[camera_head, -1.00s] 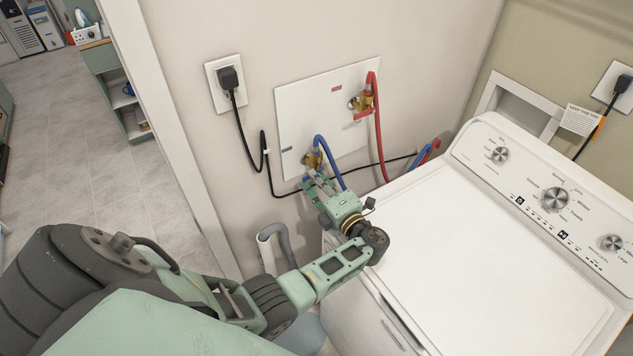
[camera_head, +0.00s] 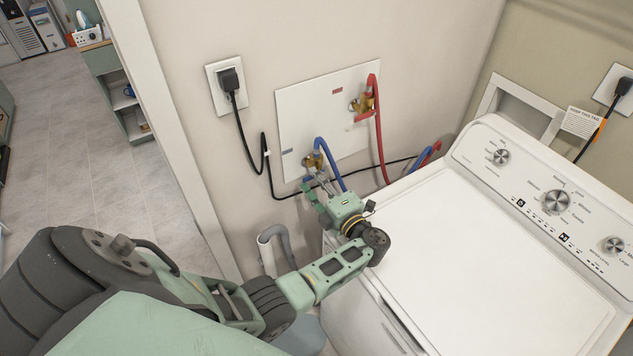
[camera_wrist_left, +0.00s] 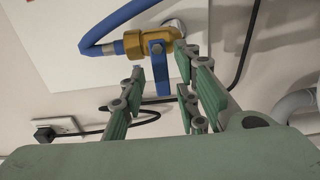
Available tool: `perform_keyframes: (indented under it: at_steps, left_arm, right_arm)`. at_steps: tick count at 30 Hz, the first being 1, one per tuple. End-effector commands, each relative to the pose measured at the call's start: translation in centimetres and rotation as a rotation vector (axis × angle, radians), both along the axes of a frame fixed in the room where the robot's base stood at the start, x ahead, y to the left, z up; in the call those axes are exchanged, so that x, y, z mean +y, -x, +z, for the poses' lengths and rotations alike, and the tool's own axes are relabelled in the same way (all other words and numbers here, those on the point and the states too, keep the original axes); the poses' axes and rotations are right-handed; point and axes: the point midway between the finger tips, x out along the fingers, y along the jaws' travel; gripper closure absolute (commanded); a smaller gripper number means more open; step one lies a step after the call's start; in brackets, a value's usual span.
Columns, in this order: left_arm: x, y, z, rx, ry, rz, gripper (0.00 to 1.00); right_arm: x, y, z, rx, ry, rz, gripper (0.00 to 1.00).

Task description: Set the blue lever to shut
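The blue lever (camera_wrist_left: 160,76) sticks out from a brass valve (camera_wrist_left: 151,42), roughly across its body in the left wrist view. A blue hose runs from this valve, which in the head view (camera_head: 315,160) is on the lower part of the white wall panel. My left gripper (camera_head: 318,188) is just below the valve. In the left wrist view its fingers (camera_wrist_left: 160,88) are spread, with the lever in the gap between them. I see no clear contact with either finger. In the head view the lever is mostly hidden by the gripper. My right gripper is not in view.
A red hose (camera_head: 380,140) hangs from a second brass valve (camera_head: 361,103) at the upper right of the panel (camera_head: 300,115). A black cord (camera_head: 264,165) loops along the wall. A washing machine (camera_head: 470,240) stands on the right, and a grey drain hose (camera_head: 284,248) below my gripper.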

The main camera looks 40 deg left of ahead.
Motion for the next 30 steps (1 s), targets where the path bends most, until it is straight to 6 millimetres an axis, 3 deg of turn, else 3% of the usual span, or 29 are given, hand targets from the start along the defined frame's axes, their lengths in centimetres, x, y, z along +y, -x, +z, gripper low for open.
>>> perform_keyframes:
  at_steps: [11, 14, 24, 30]
  left_arm:
    - [-0.5, 0.2, -0.2, 0.001, 0.003, 0.0, 0.67]
    - [-1.6, 0.6, -0.2, 0.001, 0.004, -0.002, 0.67]
    - [-8.2, 3.4, -0.2, 0.002, 0.004, -0.002, 0.67]
    - [-10.5, 4.3, -0.1, 0.001, 0.003, 0.0, 0.67]
  right_arm:
    - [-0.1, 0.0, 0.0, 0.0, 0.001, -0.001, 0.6]
    - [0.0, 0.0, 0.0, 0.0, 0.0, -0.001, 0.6]
    - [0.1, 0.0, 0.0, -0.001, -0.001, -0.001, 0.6]
    - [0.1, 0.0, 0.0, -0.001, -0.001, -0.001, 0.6]
